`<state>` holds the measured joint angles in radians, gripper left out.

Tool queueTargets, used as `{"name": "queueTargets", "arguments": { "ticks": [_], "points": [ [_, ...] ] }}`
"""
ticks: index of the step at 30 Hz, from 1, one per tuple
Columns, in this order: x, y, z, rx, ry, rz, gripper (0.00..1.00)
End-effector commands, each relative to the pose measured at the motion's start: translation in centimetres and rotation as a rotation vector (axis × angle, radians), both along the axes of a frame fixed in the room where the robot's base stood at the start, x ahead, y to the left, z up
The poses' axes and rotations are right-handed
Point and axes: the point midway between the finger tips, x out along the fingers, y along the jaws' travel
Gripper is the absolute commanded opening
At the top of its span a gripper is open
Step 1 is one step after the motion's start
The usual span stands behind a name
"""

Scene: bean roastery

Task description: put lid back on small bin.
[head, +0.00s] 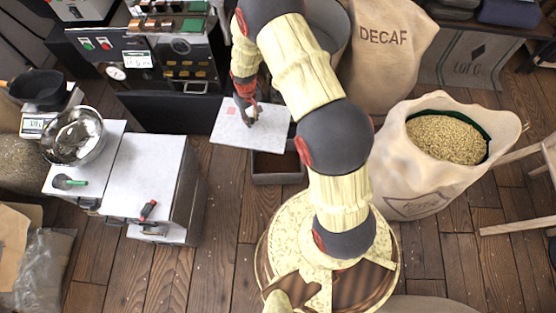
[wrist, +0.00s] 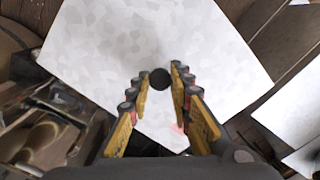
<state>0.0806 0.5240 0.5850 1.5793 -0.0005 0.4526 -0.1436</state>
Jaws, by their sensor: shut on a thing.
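The lid is a pale, mottled, flat square panel (head: 226,130) with a small dark round knob (wrist: 160,79) in its middle. My gripper (head: 248,115) is shut on this knob, and the fingers stand on either side of it in the wrist view (wrist: 160,86). The small bin (head: 278,180) is a grey open box on the floor with dark brown contents. In the head view the lid overlaps the bin's back part and reaches past it to the left. The bin's front part shows uncovered. The height of the lid above the bin is hard to tell.
A white-topped cabinet (head: 145,172) with a red-handled tool stands left, beside a steel bowl (head: 74,137). A roasting machine (head: 170,60) stands behind. A DECAF sack (head: 385,50) and an open sack of beans (head: 408,180) are to the right. Floor left of my base is clear.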

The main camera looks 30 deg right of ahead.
Motion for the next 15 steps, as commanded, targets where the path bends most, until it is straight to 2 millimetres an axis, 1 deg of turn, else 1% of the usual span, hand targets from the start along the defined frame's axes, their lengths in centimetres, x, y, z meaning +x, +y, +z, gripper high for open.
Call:
{"name": "queueTargets", "arguments": {
  "ticks": [1, 5, 6, 8, 9, 12, 15],
  "points": [
    [0.0, -0.5, -2.1, 0.001, 0.006, 0.003, 0.0],
    [0.0, -1.8, -6.7, 0.001, 0.006, 0.021, 0.0],
    [-0.1, -2.2, -8.2, 0.001, 0.007, 0.027, 0.0],
    [-0.3, -2.7, -10.3, 0.001, 0.007, 0.034, 0.0],
    [-0.4, -3.1, -11.7, 0.001, 0.006, 0.039, 0.0],
    [-0.9, -3.8, -14.8, 0.001, 0.005, 0.052, 0.0],
    [-1.4, -4.4, -17.5, 0.001, 0.004, 0.061, 0.0]
  ]
}}
